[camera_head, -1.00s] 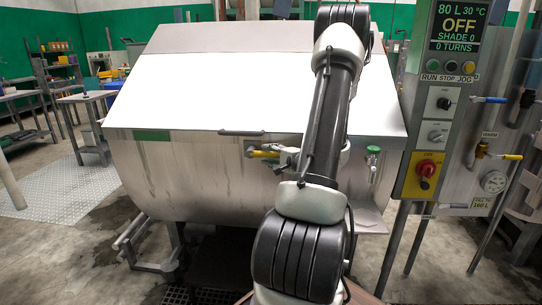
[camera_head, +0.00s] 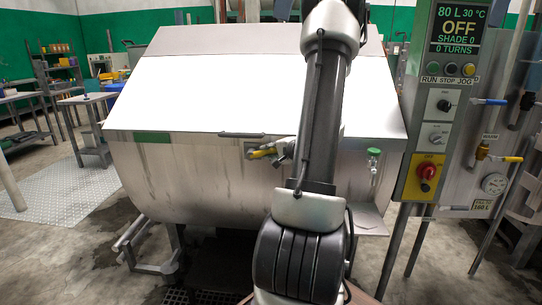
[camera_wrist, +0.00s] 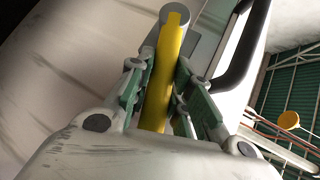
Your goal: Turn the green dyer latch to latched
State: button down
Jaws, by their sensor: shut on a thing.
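The latch is a yellow lever (camera_head: 262,152) on the front of the steel dyer drum (camera_head: 200,180), just below the lid edge. A green plate (camera_head: 151,136) marks the drum's front left. In the head view the lever points left, its end slightly lower. In the wrist view the yellow lever (camera_wrist: 165,75) runs between my two fingers, from a round grey pivot end. My gripper (camera_wrist: 164,82) is shut on it. In the head view my gripper (camera_head: 284,149) is partly hidden by my arm.
A dark lid handle (camera_head: 241,134) sits just above the latch; it also shows beside the lever in the wrist view (camera_wrist: 240,50). A green-topped valve (camera_head: 374,153) is on the drum's right. The control panel (camera_head: 440,110) stands further right. Floor is open at left.

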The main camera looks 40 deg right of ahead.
jog(key=shift+w+a+r+n+g+h, duration=0.15)
jog(key=shift+r+n+g, duration=0.2)
jog(key=shift+r+g, duration=0.1)
jog(key=shift+w+a+r+n+g+h, duration=0.1)
jog(key=shift+r+n+g+h, duration=0.05)
jog(key=shift+r+n+g, duration=0.25)
jog(key=c, duration=1.3)
grip_release()
jog(key=shift+f, duration=0.1)
